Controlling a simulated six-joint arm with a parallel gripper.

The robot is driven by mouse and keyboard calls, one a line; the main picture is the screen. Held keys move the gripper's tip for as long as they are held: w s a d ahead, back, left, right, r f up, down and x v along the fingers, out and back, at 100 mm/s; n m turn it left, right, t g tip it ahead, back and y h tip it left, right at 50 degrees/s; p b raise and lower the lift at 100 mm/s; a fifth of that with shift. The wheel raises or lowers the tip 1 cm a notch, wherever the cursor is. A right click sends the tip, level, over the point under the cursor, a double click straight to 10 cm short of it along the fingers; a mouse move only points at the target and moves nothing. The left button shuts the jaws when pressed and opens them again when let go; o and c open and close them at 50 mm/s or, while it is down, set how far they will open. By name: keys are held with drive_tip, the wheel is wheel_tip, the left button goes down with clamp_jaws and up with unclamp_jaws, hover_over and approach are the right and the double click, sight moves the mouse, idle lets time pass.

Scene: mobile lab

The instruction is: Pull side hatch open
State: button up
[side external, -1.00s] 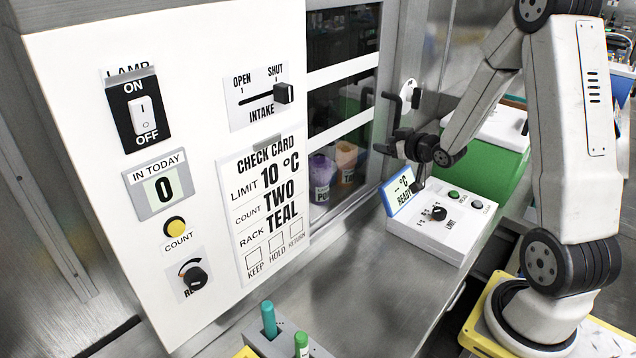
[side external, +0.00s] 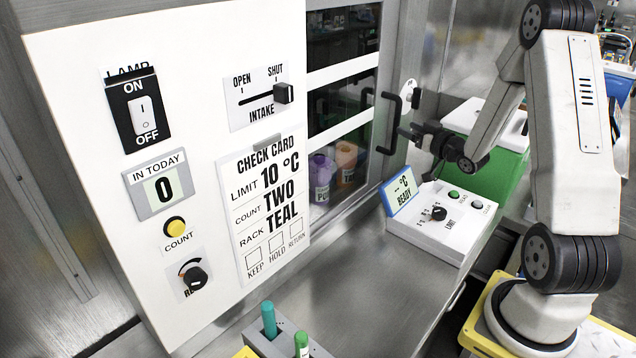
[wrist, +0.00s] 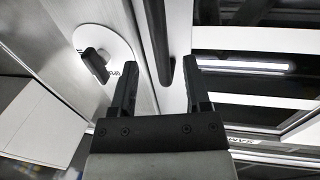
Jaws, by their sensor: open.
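The side hatch (side external: 340,110) has dark glass panes between white bars, and it looks shut. Its black upright handle (side external: 392,122) stands out from its right side. My gripper (side external: 404,133) is at the handle, level with its middle, coming from the right. In the wrist view, my two fingers (wrist: 161,66) are open, and the dark handle bar (wrist: 155,40) shows in the gap between them. No grip on the bar shows. Whether a finger touches it I cannot tell.
A round white plate with a black knob (wrist: 97,62) is on the wall left of my fingers. Below stands a white control box (side external: 440,222) with a blue-framed READY display (side external: 401,191). A white panel with switches (side external: 170,150) is at left. The steel counter (side external: 365,285) has bare room.

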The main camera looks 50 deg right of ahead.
drive_tip(key=shift+w+d, duration=0.2)
drive_tip(key=shift+w, duration=0.9)
drive_tip(key=shift+w+d, duration=0.2)
drive_tip(key=shift+w, duration=0.9)
drive_tip(key=shift+w+d, duration=0.2)
drive_tip(key=shift+w, duration=0.9)
clamp_jaws()
